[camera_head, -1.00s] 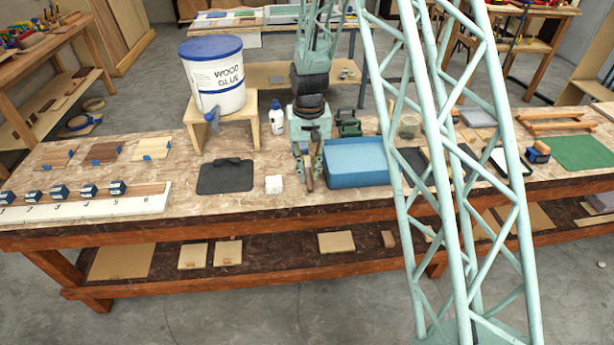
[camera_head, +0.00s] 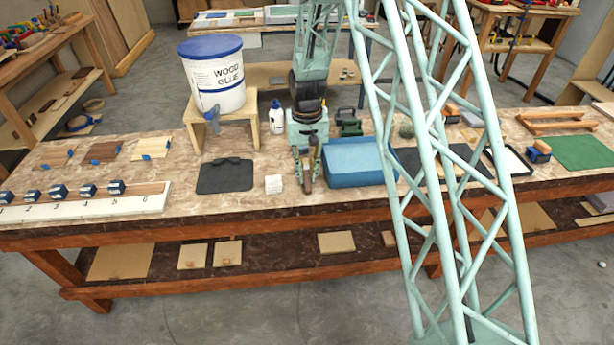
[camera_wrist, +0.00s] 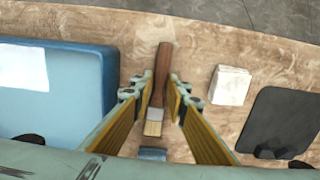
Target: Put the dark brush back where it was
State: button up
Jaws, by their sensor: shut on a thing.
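The dark brush (camera_wrist: 160,85) has a dark brown wooden handle, a pale metal ferrule and light bristles. In the wrist view its handle stands between the two fingers of my gripper (camera_wrist: 160,78), with the handle end toward the top of the picture and the bristles toward the bottom. My gripper is shut on the handle. In the head view my gripper (camera_head: 306,168) is over the bench, between the white block and the blue bin, and the brown handle shows between its fingers. Whether the brush touches the bench cannot be told.
A blue bin (camera_head: 358,165) stands close on the right in the head view. A white block (camera_head: 273,184) and a black mat (camera_head: 225,178) lie left. A glue bucket (camera_head: 213,80) on a wooden stand and a white bottle (camera_head: 277,118) are behind. A small blue thing (camera_wrist: 152,153) lies near the bristles.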

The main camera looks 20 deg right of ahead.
aim_at(306, 178)
jog(key=shift+f, duration=0.25)
jog(key=o, duration=0.8)
jog(key=shift+o, duration=0.2)
notch_tip(306, 178, up, 14)
jog(key=p, duration=0.2)
jog(key=shift+a+f, duration=0.15)
jog(key=shift+a, duration=0.05)
dwell(0.3)
jog(key=shift+s, duration=0.1)
dwell(0.7)
